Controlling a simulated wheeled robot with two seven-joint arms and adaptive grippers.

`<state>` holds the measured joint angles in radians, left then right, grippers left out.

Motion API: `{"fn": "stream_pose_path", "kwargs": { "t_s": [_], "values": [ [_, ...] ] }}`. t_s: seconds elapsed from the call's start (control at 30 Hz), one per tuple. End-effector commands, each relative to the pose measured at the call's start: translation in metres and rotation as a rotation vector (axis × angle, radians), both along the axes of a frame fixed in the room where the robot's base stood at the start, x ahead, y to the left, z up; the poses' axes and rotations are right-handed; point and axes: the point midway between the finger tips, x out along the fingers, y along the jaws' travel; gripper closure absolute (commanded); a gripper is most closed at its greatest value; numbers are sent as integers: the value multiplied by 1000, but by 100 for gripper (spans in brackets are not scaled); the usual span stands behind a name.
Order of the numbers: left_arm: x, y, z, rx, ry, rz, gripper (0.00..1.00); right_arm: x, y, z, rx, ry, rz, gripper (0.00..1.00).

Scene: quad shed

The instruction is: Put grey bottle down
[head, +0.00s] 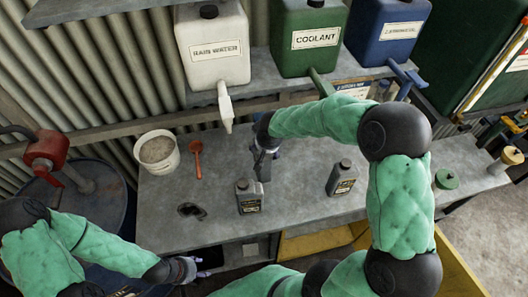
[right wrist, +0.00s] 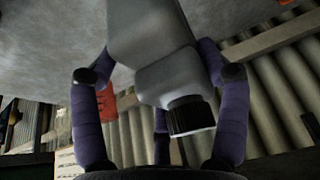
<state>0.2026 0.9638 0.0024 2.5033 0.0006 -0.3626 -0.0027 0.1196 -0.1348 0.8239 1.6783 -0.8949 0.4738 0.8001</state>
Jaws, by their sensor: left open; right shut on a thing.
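My right gripper (head: 265,148) reaches over the workbench (head: 300,215) and is shut on a grey bottle (head: 263,168), which is largely hidden by the hand in the head view. In the right wrist view the bottle (right wrist: 155,45) with its black cap (right wrist: 190,115) sits between my purple fingers, close to the bench surface; I cannot tell whether it touches. Two similar dark grey labelled bottles stand upright on the bench, one (head: 248,197) just in front of the held one and one (head: 341,179) to the right. My left gripper (head: 196,270) is open and empty below the bench's front edge.
A white tub (head: 157,153) and an orange-red scoop (head: 197,160) lie left on the bench, near a dark hole (head: 191,211). White (head: 214,60), green (head: 305,45) and blue (head: 385,35) canisters with spouts stand on the shelf above. Bare bench lies between the two standing bottles.

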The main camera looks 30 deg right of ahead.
Motion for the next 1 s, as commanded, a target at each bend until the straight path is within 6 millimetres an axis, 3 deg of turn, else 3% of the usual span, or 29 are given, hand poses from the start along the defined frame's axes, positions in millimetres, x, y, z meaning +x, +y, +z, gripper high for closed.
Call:
{"fn": "stream_pose_path", "kwargs": {
  "t_s": [0.27,0.6,1.0],
  "values": [
    [0,0,1,0,0,0,46,13,-1,-11,-1,-6,-2,83],
    [0,0,2,0,0,0,46,16,-2,-43,0,-5,-2,83],
    [0,0,-1,0,0,0,46,16,-1,-46,-1,-7,-1,83]
  ]
}}
